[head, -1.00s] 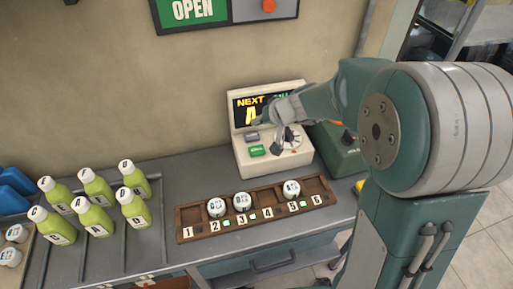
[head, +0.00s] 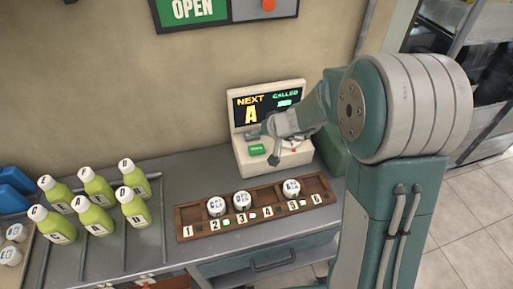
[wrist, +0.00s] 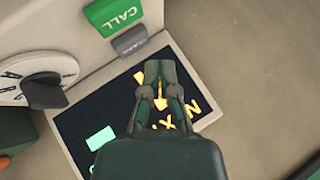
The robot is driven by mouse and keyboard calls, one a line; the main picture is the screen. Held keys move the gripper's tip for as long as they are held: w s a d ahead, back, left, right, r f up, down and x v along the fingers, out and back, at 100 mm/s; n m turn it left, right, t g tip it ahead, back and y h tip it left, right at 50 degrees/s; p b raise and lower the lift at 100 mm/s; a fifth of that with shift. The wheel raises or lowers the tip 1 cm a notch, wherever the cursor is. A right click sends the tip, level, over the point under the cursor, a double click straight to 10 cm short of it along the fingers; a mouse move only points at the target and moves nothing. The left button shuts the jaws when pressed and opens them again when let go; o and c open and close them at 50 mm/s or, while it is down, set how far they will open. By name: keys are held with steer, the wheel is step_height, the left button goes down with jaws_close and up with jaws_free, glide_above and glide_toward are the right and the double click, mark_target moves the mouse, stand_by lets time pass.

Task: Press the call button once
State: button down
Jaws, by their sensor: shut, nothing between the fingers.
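The green call button (head: 257,149) sits on the left front of the cream console (head: 243,165). In the wrist view the call button (wrist: 115,12) is at the top, marked CALL, with a grey block (wrist: 130,40) beside it. In the wrist view my gripper (wrist: 160,68) overlaps the screen (wrist: 85,120), apart from the button.
A white dial (wrist: 38,75) is on the console's other side. A wooden rack (head: 185,215) with numbered slots and several white-topped items stands in front. Several green bottles (head: 98,220) stand at left. A dark green box (head: 335,150) is right of the console.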

mark_target(253, 146)
steer(key=shift+f, duration=2)
steer(key=shift+f, duration=0.3)
steer(key=shift+s+f, duration=0.1)
steer(key=shift+f, duration=0.45)
stand_by(0.7)
steer(key=shift+r, duration=0.95)
steer(key=shift+r, duration=2.5)
